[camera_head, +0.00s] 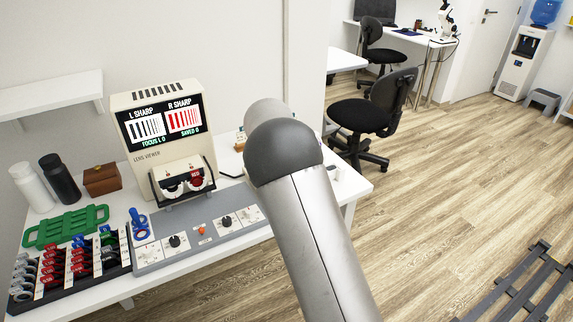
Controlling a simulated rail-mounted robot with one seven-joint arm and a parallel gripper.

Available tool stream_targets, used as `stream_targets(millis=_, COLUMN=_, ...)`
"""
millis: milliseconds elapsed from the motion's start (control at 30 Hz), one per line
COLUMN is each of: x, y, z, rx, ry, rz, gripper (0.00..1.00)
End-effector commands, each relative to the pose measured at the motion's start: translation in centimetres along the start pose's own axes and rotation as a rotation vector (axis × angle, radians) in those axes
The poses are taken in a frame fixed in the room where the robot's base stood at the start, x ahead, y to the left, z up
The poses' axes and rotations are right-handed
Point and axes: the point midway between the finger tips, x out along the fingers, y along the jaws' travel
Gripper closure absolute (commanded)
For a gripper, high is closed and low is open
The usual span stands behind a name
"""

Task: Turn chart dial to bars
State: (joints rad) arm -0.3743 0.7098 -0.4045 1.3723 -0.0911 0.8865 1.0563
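A grey control panel (213,244) lies along the front of the white table. It carries several knobs: a white one (149,255) at the left, a black one (175,241), an orange button (202,231), another black knob (226,221) and a white one (249,214). Their labels are too small to read, so I cannot tell which is the chart dial. Behind it stands the beige lens viewer (150,153); its screen (162,124) shows striped bars under "L SHARP" and "R SHARP". My arm crosses the middle and covers the panel's right end; my gripper does not show.
On the table are a lens rack (70,265), a green tray (42,232), a blue-handled tool (138,219), a black bottle (62,184), a white bottle (33,190) and a brown box (102,180). A wall shelf (50,95) hangs above. A black chair (372,114) stands beyond the table.

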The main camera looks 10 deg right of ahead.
Motion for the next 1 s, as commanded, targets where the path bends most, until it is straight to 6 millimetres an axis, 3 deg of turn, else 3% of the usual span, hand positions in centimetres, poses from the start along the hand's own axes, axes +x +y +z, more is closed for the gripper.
stream_targets(millis=533, x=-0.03, y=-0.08, z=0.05, rx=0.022, ry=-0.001, rz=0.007, gripper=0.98)
stream_targets(millis=567, x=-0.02, y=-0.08, z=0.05, rx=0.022, ry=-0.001, rz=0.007, gripper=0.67)
stream_targets(millis=600, x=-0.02, y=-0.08, z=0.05, rx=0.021, ry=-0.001, rz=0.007, gripper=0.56)
stream_targets(millis=1000, x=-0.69, y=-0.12, z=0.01, rx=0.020, ry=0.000, rz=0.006, gripper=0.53)
